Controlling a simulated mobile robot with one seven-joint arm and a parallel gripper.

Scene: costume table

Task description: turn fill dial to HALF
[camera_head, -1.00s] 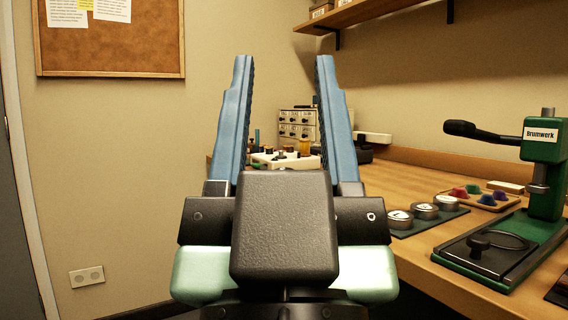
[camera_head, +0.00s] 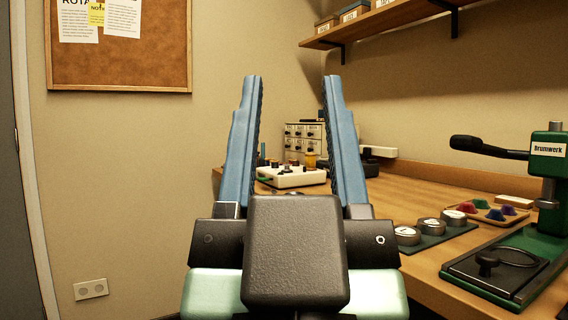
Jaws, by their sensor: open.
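My gripper (camera_head: 291,85) is open and empty. Its two blue fingers point up and stand wide apart in the middle of the head view. Between them, farther back on the bench, a white control box (camera_head: 291,180) with several small dark knobs shows. Which knob is the fill dial cannot be told at this size, and no HALF mark can be read. My gripper is well in front of the box and apart from it. The fingers hide part of the bench around the box.
The wooden bench (camera_head: 400,190) runs along the right wall. A green press (camera_head: 545,190) with a black lever stands at right, beside round tins (camera_head: 431,227) and a tray of coloured pieces (camera_head: 496,212). Small drawers (camera_head: 303,140) stand behind the box. A shelf (camera_head: 375,24) hangs above.

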